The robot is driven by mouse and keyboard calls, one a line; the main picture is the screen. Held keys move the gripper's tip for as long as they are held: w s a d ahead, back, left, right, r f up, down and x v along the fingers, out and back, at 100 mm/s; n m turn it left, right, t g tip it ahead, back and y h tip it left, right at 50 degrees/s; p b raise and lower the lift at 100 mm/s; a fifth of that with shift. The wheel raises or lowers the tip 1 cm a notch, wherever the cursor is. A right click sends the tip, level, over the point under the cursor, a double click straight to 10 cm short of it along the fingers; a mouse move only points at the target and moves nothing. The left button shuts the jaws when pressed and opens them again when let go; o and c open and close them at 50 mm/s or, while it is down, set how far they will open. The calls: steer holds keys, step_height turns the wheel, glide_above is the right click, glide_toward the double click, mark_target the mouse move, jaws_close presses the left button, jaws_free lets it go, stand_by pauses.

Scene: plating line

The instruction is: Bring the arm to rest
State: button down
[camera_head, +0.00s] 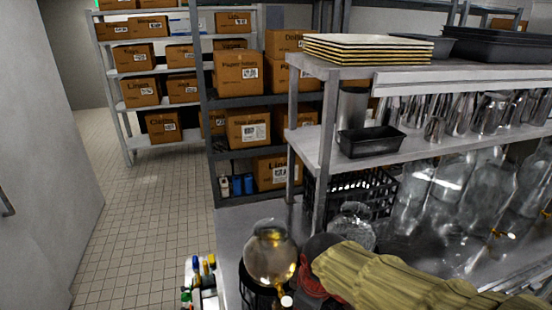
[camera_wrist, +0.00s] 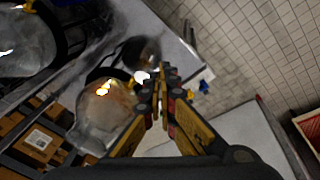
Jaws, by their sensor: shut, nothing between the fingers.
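My gripper (camera_wrist: 160,76) shows in the wrist view with its yellow and black fingers closed together and nothing between them. Past the fingertips is a steel counter (camera_wrist: 185,60), and a round glass vessel (camera_wrist: 100,112) is just left of the fingers. A dark round object sits just above and left of the tips. In the head view a round glass vessel (camera_head: 270,258) with a golden tint stands on a dark stand at the counter's front. My gripper's fingers cannot be made out in the head view.
A steel shelf unit (camera_head: 345,72) at right holds stacked trays (camera_head: 368,48), a black pan (camera_head: 371,141), metal cups and large glass jars (camera_head: 448,185). Bottles (camera_head: 203,275) stand left of the counter. Boxed racks (camera_head: 140,90) are behind. The tiled floor (camera_head: 135,220) at left is clear.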

steer(key=s+d+f+m+t+b, duration=0.2)
steer(key=s+d+f+m+b, duration=0.4)
steer(key=s+d+m+b, duration=0.5)
steer(key=shift+s+d+m+t+h+b, duration=0.35)
steer(key=shift+d+m+b, duration=0.3)
steer(key=shift+b, duration=1.8)
